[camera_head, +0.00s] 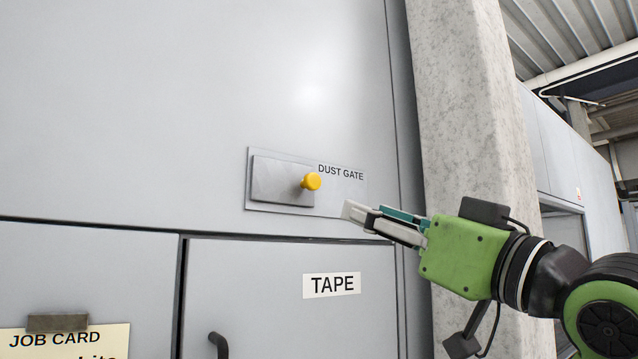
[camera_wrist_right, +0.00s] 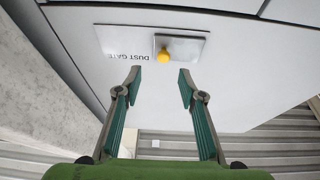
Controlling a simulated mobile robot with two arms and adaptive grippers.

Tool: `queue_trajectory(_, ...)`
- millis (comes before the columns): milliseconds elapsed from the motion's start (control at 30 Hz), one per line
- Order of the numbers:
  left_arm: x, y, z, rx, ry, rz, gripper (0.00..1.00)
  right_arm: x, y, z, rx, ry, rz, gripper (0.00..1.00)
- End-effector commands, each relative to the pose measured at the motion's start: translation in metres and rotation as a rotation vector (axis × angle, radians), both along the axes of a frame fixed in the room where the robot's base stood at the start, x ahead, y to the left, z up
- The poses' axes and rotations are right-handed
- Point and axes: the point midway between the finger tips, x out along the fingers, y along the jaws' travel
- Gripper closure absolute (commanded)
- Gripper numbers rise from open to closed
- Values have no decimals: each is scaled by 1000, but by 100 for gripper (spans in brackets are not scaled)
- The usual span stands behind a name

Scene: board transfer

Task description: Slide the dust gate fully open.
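The dust gate (camera_head: 280,178) is a grey sliding plate on a wider backing plate on the grey wall panel. The slider covers the left part of the backing plate, and the label "DUST GATE" (camera_head: 340,172) shows at the right. A yellow knob (camera_head: 312,181) stands out from the slider's right end. My right gripper (camera_head: 362,216) is to the right of and below the knob, apart from it. In the right wrist view my right gripper (camera_wrist_right: 160,80) is open and empty, with the yellow knob (camera_wrist_right: 163,56) beyond the gap between its fingertips. My left gripper is not in view.
Below the gate is a door labelled "TAPE" (camera_head: 331,284) with a dark handle (camera_head: 219,345). A job card (camera_head: 65,340) under a clip is at the lower left. A concrete column (camera_head: 470,120) stands right of the panel. The panel around the gate is clear.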

Motion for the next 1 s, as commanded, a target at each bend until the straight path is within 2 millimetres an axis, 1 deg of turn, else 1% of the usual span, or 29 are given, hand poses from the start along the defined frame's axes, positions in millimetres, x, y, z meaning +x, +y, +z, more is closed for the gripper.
queue_trajectory(33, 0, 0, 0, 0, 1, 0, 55, -7, 1, 8, 1, -14, 6, 63)
queue_trajectory(100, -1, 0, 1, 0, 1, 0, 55, -10, 3, 14, 1, -24, 11, 63)
queue_trajectory(233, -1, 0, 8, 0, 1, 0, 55, -3, 9, 21, 2, -24, 14, 63)
queue_trajectory(367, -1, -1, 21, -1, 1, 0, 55, 14, 21, 31, 1, -20, 15, 63)
queue_trajectory(533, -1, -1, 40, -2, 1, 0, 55, 42, 42, 46, 3, -22, 15, 63)
queue_trajectory(700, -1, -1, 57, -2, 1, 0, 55, 68, 60, 58, 1, -21, 13, 63)
queue_trajectory(900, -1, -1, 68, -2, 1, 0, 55, 86, 73, 65, 1, -23, 12, 63)
queue_trajectory(1000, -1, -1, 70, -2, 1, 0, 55, 90, 76, 66, 0, -25, 11, 63)
